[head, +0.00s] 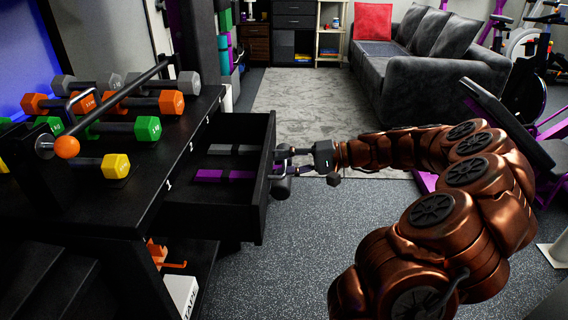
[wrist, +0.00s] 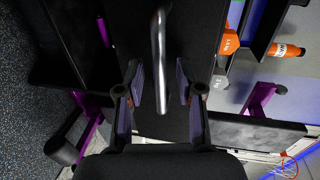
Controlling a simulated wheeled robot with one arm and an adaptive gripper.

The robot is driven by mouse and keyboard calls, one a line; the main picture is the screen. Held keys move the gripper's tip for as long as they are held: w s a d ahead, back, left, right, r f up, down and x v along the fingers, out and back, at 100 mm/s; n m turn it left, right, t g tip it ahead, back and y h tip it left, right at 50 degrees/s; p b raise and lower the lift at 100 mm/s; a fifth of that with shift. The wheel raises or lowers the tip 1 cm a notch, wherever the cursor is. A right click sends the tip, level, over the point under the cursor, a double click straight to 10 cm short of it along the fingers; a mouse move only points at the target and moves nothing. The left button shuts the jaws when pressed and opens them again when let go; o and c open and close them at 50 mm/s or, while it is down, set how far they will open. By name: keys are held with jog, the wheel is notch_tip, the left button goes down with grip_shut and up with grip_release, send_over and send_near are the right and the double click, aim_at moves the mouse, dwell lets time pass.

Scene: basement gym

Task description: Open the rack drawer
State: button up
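The rack drawer (head: 264,195) is black and stands pulled out of the dumbbell rack (head: 150,185), on the right side of the rack in the head view. Its inside shows a purple item and a grey item. The drawer's silver bar handle (wrist: 159,45) runs upright through the middle of the wrist view. My gripper (head: 283,165) is at the outer face of the drawer front. In the wrist view my gripper (wrist: 159,85) has one finger on each side of the handle, with a visible gap on both sides. The handle is mostly hidden in the head view.
Several dumbbells with orange, green, yellow and grey heads, one a yellow dumbbell (head: 115,166), lie on the rack top. A grey sofa (head: 430,65) and a rug (head: 310,100) are behind. Open speckled floor (head: 290,260) lies right of the drawer. Gym equipment stands at far right.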

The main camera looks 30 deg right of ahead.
jog(key=v, duration=1.1)
jog(key=shift+s+d, duration=0.2)
jog(key=shift+d, duration=0.1)
jog(key=shift+a+r, duration=0.1)
jog(key=s+a+r+n+g+h+p, duration=0.15)
jog(key=a+r+g+p, duration=0.25)
jog(key=a+r+p, duration=0.45)
jog(key=a+r+n+g+p, duration=0.3)
jog(key=a+r+p, duration=0.15)
jog(key=a, duration=0.75)
jog(key=s+a+r+n+g+h+p, duration=0.2)
jog(key=s+a+r+g+h+p, duration=0.15)
jog(key=s+a+r+p, duration=0.4)
jog(key=s+r+h+p, duration=0.2)
jog(key=s+h+p, duration=0.1)
jog(key=s+p, duration=0.4)
jog(key=s+d+r+h+p, duration=0.1)
jog(key=s+r+h+p, duration=0.2)
jog(key=s+p, duration=0.4)
jog(key=shift+d+r+n+h+p, duration=0.15)
jog(key=shift+r+n+h+p, duration=0.15)
jog(key=shift+h+p, duration=0.6)
jog(key=shift+s+g, duration=0.2)
jog(key=shift+g, duration=0.05)
